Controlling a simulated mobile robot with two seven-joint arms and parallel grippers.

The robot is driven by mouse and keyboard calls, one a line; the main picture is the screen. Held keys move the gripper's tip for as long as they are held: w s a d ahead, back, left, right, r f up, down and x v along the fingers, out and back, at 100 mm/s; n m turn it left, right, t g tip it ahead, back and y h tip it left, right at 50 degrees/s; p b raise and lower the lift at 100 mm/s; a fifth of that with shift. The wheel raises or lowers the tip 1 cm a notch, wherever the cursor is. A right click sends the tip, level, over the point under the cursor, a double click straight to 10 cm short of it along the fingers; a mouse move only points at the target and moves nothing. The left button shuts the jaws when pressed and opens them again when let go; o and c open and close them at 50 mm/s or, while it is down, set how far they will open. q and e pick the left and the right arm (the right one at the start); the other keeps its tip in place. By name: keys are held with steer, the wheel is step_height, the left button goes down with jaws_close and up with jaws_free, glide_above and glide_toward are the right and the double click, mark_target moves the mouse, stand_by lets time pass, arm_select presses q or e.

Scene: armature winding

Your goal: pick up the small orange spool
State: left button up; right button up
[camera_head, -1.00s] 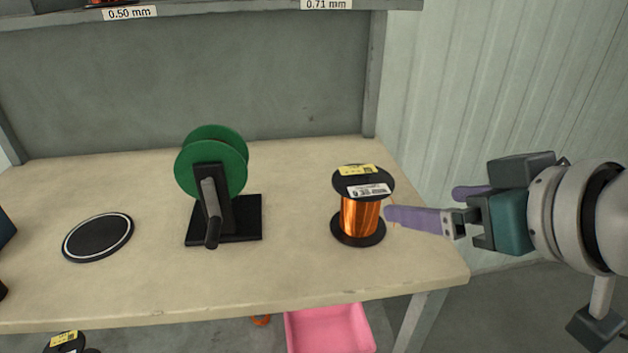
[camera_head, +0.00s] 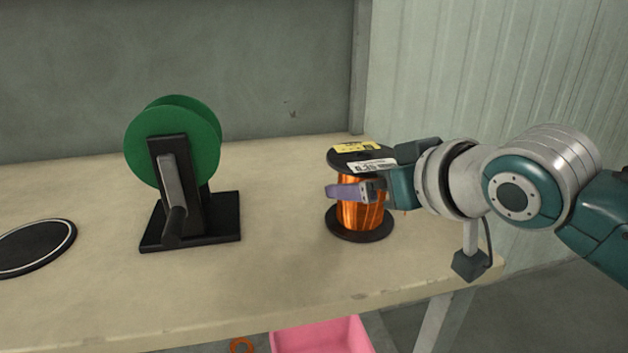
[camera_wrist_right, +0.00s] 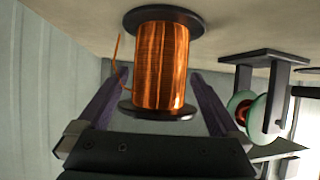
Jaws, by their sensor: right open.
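The small orange spool (camera_head: 360,216), copper-coloured wire between black flanges with labels on top, stands upright on the workbench. My right gripper (camera_head: 345,191) reaches in from the right, with one purple finger in front of the wire. The far finger is hidden behind the spool in the head view. In the right wrist view the spool (camera_wrist_right: 160,65) sits between the two open fingers (camera_wrist_right: 157,90), with a gap visible on each side. A loose wire end sticks out at its left. My left gripper is not in view.
A green reel (camera_head: 176,140) on a black stand with a crank stands left of the spool. A black disc (camera_head: 35,246) with a white ring lies at the far left of the bench (camera_head: 285,270). A pink bin (camera_head: 322,336) is below the front edge.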

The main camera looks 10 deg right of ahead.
steer(key=shift+x, duration=1.05)
jaws_close()
steer(key=shift+r, duration=0.2)
